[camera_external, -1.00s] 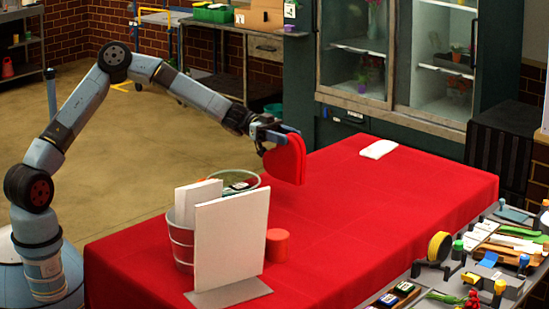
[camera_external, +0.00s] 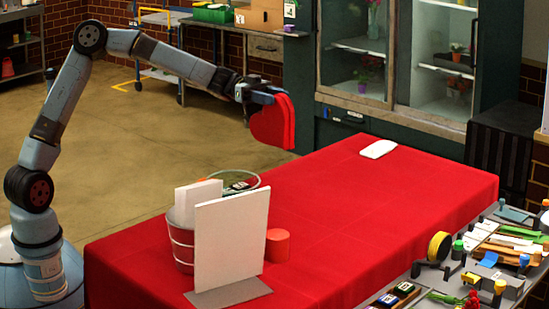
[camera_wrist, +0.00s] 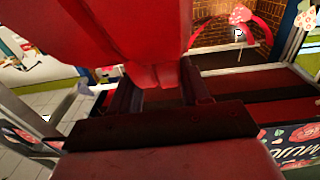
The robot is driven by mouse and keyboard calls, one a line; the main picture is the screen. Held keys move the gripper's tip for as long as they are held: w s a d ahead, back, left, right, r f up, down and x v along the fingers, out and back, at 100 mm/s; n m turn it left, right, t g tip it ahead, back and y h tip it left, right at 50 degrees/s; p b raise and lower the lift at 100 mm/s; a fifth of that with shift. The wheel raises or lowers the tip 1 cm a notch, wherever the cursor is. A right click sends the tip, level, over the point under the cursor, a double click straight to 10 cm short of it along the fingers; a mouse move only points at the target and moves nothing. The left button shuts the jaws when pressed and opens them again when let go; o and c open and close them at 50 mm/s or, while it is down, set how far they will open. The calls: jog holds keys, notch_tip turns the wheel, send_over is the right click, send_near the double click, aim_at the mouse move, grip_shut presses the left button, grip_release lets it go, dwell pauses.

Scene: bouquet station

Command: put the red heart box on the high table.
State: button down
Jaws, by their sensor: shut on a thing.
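The red heart box (camera_external: 273,122) hangs upright in my gripper (camera_external: 263,93), in the air near the far left edge of the red-covered table in the external view. My gripper is shut on its upper part. In the wrist view the box (camera_wrist: 135,30) fills the top middle, between the fingers (camera_wrist: 155,93). A metal workbench (camera_external: 262,46) stands against the back wall, behind my gripper. I cannot tell for sure which table is the high one.
The red-covered table (camera_external: 345,215) holds a metal bucket (camera_external: 181,243), a white panel (camera_external: 230,240), a red cylinder (camera_external: 277,246) and a white flat item (camera_external: 378,149). The workbench bears a green crate (camera_external: 212,14) and a cardboard box (camera_external: 262,13). Floor between is clear.

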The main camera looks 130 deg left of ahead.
jog(key=w+d+r, duration=0.2)
jog(key=d+r, duration=0.2)
jog(key=d, duration=0.5)
jog(key=w+d+r, duration=0.2)
jog(key=d+r, duration=0.3)
jog(key=d, duration=0.4)
jog(key=w+d+r, duration=0.2)
jog(key=d+r, duration=0.2)
jog(key=d, duration=0.5)
jog(key=w+d+f, duration=0.1)
jog(key=d+f, duration=0.2)
jog(key=d, duration=1)
jog(key=w+d+f, duration=0.1)
jog(key=d+f, duration=0.2)
jog(key=d, duration=1.1)
jog(key=shift+w+y, duration=0.3)
jog(key=shift+d, duration=0.1)
